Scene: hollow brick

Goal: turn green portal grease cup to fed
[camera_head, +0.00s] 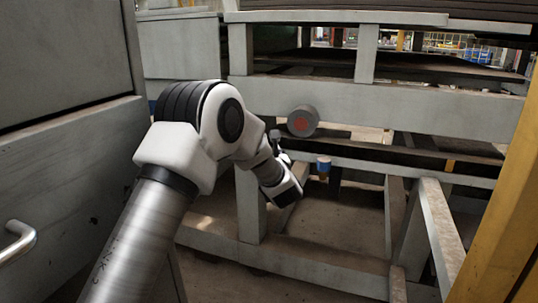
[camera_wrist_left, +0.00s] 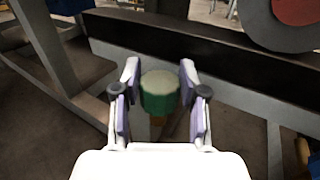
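The green grease cup (camera_wrist_left: 160,92) is a short ribbed cylinder with a pale top, seen in the left wrist view. A small yellow-orange fitting (camera_wrist_left: 158,121) shows under it. My left gripper (camera_wrist_left: 160,78) has its two fingers on either side of the cup, apart, with narrow gaps seeming to remain between pads and cup. In the head view, my left gripper (camera_head: 279,150) is partly hidden by its own wrist, beside the frame post, and the green cup cannot be made out there. My right gripper is not in view.
A blue cup (camera_head: 323,164) with a yellow fitting sits to the right on the frame. A grey cylinder with a red face (camera_head: 302,121) juts from the beam above the gripper. A yellow post (camera_head: 505,205) stands at right; a grey cabinet (camera_head: 60,150) stands at left.

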